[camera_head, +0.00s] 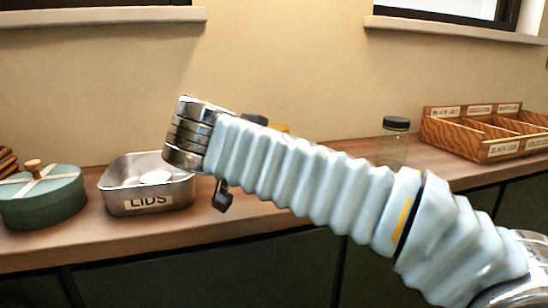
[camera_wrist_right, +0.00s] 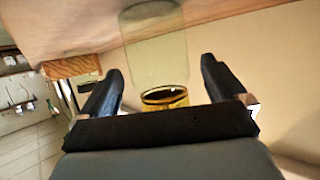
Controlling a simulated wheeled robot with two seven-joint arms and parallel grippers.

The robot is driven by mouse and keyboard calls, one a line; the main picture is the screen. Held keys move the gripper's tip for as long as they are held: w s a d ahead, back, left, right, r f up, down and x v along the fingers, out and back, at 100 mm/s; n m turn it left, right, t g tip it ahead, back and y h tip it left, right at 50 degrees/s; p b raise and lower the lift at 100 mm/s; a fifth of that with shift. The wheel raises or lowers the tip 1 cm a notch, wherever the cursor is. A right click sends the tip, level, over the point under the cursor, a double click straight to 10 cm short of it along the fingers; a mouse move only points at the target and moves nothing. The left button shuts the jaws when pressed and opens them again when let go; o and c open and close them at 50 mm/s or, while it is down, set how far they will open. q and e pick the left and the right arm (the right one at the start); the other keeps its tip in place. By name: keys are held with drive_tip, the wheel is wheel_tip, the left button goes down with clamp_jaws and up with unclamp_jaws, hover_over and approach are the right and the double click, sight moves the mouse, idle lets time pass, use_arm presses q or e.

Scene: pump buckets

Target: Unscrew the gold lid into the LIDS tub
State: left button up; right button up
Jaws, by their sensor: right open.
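The gold lid (camera_wrist_right: 165,98) is on a clear jar (camera_wrist_right: 156,45) in the right wrist view, between the two fingers of my right gripper (camera_wrist_right: 163,70). The fingers are open, with a visible gap on each side of the lid. In the head view only a sliver of the gold lid (camera_head: 281,128) shows above my right arm, which hides the jar. The metal LIDS tub (camera_head: 150,202) stands on the counter to the left of the gripper, with a white round lid (camera_head: 155,177) inside. My left gripper is out of view.
A green round box (camera_head: 45,200) with a knob stands left of the tub. A clear jar with a black lid (camera_head: 396,123) stands to the right, beyond my arm. A wooden box with labelled compartments (camera_head: 487,151) is at the far right. The wall is close behind.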

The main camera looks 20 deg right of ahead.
drive_tip(key=shift+x, duration=1.1)
drive_tip(key=shift+c, duration=0.3)
drive_tip(key=shift+r, duration=0.1)
drive_tip(key=c, duration=1.1)
drive_tip(key=shift+r, duration=0.1)
